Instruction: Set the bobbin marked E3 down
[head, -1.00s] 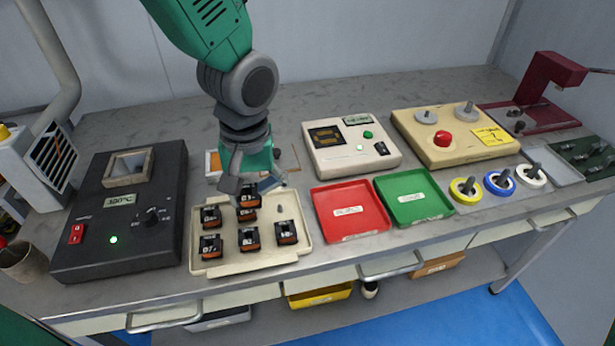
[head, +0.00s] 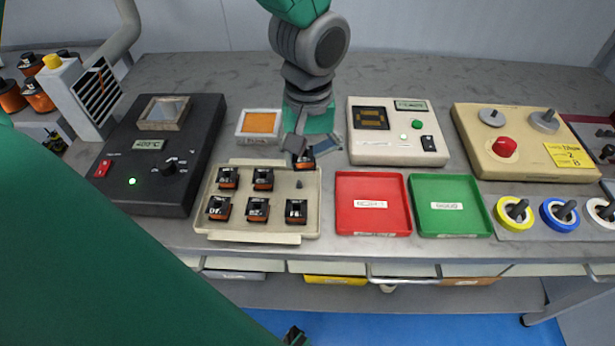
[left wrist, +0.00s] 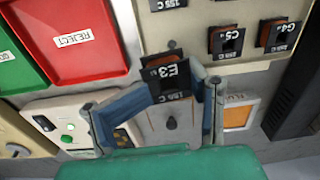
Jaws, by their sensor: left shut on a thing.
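My left gripper (head: 308,150) is shut on the bobbin marked E3 (head: 304,160), a small black and orange block, and holds it over the back right corner of the cream tray (head: 228,237). In the left wrist view the bobbin's E3 face (left wrist: 168,73) sits between the blue-grey fingers (left wrist: 158,108). A dark knob or peg (left wrist: 171,122) shows beyond the held bobbin there. Several other bobbins stand in the tray, and a bare peg (head: 298,184) shows at its right side. The right gripper is not identifiable in view.
A black heater box (head: 150,185) stands left of the tray and an orange pad (head: 259,123) behind it. A cream tester (head: 385,150) stands to the right, behind the red tray (head: 372,225) and green tray (head: 452,228). A large green part covers the lower left.

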